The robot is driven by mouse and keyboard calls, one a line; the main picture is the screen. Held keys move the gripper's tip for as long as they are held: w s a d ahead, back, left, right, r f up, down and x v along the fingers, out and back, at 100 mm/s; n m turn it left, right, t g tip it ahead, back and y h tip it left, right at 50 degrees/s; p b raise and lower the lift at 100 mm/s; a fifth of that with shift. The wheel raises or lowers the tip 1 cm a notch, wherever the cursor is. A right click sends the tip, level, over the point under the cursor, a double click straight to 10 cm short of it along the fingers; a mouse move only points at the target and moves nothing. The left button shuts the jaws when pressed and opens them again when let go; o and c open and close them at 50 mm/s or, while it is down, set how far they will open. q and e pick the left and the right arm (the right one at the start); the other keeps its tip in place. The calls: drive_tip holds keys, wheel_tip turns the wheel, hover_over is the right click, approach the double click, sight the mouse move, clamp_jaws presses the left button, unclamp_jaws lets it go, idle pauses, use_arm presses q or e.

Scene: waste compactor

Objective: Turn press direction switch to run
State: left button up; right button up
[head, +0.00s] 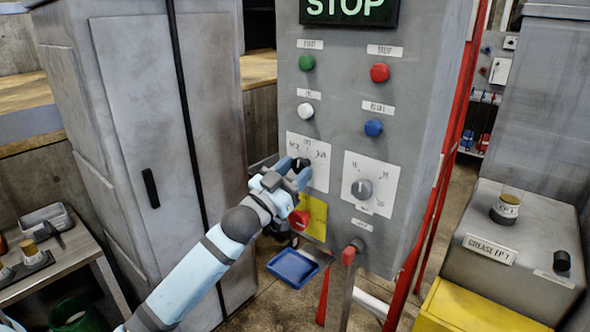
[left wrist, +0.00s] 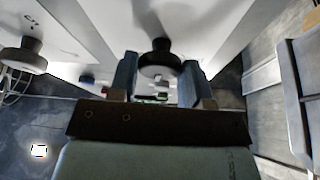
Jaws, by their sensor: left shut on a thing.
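The press direction switch, a dark knob (head: 301,163) on a white dial plate (head: 318,152), is on the front of the grey control cabinet (head: 340,230). My left gripper (head: 294,173) is shut on this knob, with its fingers on either side. In the left wrist view the black knob (left wrist: 158,66) sits between the two fingertips (left wrist: 159,78). The gripper partly covers the knob and plate in the head view, so where the knob points cannot be told. The plate's lettering is too small to read surely. My right gripper is not in view.
A second knob (head: 362,189) sits right of the switch. Green, red, white and blue buttons are above, under a lit STOP sign (head: 349,9). Below are a red knob on a yellow plate (head: 314,216), a red-topped lever (head: 350,252) and a blue tray (head: 293,267).

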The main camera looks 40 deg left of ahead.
use_arm(q)
drive_tip(key=m+h+p, duration=0.1)
drive_tip(key=m, duration=0.2)
drive_tip(key=m+g+h+p, duration=0.1)
drive_tip(key=m, duration=0.2)
drive_tip(key=shift+a+r+h, duration=0.15)
drive_tip(key=shift+r+h, duration=0.05)
drive_tip(key=shift+h, duration=0.2)
drive_tip(key=shift+m+g+h+p, duration=0.7)
drive_tip(key=shift+m+g+p, duration=0.2)
drive_tip(key=shift+m, duration=1.6)
drive_tip(key=o, duration=0.9)
drive_tip(key=shift+f, duration=0.1)
